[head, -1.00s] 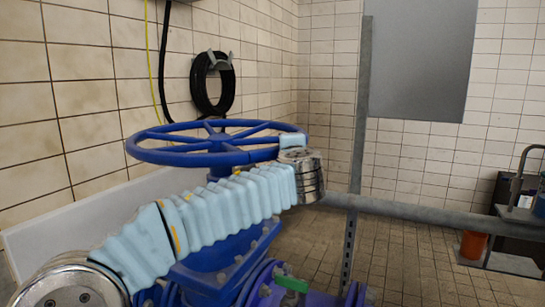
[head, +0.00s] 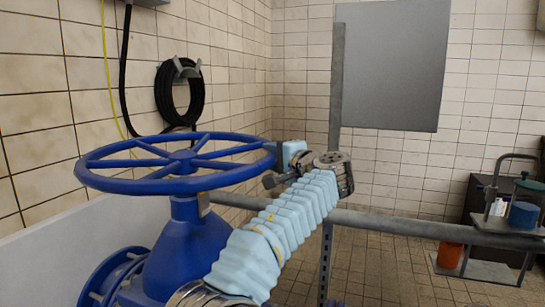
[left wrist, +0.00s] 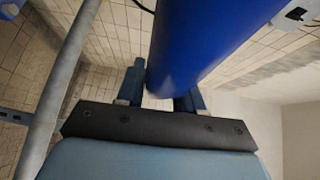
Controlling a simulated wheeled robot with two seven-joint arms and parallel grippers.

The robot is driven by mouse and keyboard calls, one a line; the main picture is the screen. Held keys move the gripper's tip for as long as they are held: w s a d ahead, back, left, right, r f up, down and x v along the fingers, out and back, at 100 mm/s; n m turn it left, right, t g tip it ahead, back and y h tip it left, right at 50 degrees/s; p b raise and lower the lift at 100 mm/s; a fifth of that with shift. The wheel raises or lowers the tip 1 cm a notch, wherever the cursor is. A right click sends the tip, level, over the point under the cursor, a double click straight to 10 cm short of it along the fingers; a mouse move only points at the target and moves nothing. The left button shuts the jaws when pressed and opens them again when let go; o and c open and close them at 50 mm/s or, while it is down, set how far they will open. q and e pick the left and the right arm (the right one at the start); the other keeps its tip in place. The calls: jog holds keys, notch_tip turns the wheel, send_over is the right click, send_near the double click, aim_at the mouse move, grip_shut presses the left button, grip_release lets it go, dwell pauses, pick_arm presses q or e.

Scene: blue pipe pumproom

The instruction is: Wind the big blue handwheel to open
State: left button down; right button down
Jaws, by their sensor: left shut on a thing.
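The big blue handwheel (head: 140,185) lies nearly level on top of a blue valve body (head: 185,250), left of the middle in the head view. My left gripper (head: 279,157) is at the right side of its rim and is shut on it. In the left wrist view the blue rim (left wrist: 215,35) runs between the two dark fingers of my left gripper (left wrist: 160,92). The light blue sleeve of my left arm hides part of the valve's right side. My right gripper is not in view.
A grey rail (head: 420,225) with an upright post (head: 336,100) stands beyond my arm. A black hose coil (head: 180,93) hangs on the tiled wall behind the wheel. A cart (head: 495,225) and an orange bucket (head: 449,255) stand at the far right.

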pick_arm(q)
jog(key=c, duration=0.8)
grip_release()
jog(key=b+v, duration=0.2)
jog(key=v, duration=1.1)
jog(key=shift+s+d, duration=0.25)
